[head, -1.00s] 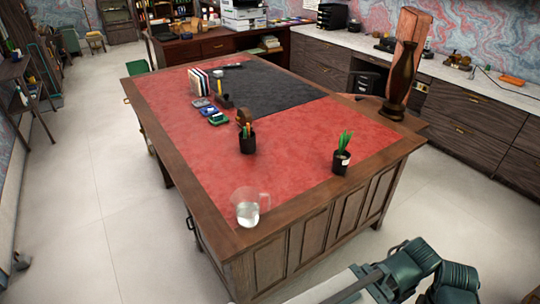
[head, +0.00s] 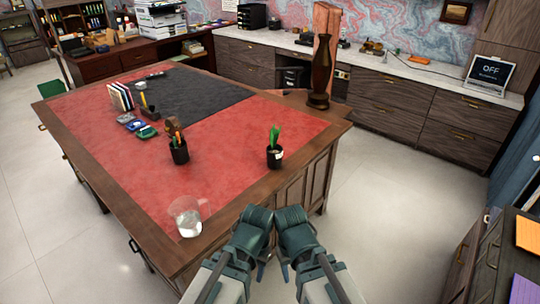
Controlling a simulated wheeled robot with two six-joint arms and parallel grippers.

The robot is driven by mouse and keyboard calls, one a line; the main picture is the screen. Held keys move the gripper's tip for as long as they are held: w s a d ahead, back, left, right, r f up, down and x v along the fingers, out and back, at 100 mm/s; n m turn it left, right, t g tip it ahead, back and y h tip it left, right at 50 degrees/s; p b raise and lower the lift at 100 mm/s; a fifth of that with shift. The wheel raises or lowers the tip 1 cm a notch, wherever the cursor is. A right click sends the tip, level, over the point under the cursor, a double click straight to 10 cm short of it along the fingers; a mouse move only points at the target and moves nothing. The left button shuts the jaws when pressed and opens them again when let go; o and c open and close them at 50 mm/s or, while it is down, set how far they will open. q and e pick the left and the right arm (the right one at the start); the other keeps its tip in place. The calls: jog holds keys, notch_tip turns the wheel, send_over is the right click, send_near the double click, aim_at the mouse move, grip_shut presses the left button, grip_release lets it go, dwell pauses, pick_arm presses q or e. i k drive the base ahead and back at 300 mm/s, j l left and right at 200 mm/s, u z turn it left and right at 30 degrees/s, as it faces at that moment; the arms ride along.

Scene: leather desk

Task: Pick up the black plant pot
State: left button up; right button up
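The black plant pot (head: 274,157) stands upright on the red leather desk top near its right edge, with a green plant and a pale label. My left gripper (head: 262,265) and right gripper (head: 284,268) are side by side at the bottom middle, in front of the desk's near right side. Both are well apart from the pot. My dark green wrist joints hide most of both grippers, so I cannot see how far their fingers are open.
A black pen cup (head: 179,153) stands left of the pot, and a glass pitcher (head: 187,217) sits near the front corner of the desk (head: 110,195). A tall dark vase (head: 321,72) is behind the pot. Floor to the right (head: 405,215) is clear, up to a dark cabinet (head: 490,260).

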aim_at(274, 151)
jog(key=z, duration=3.15)
jog(key=u, duration=3.15)
jog(key=i+l, duration=0.2)
jog(key=i, duration=0.2)
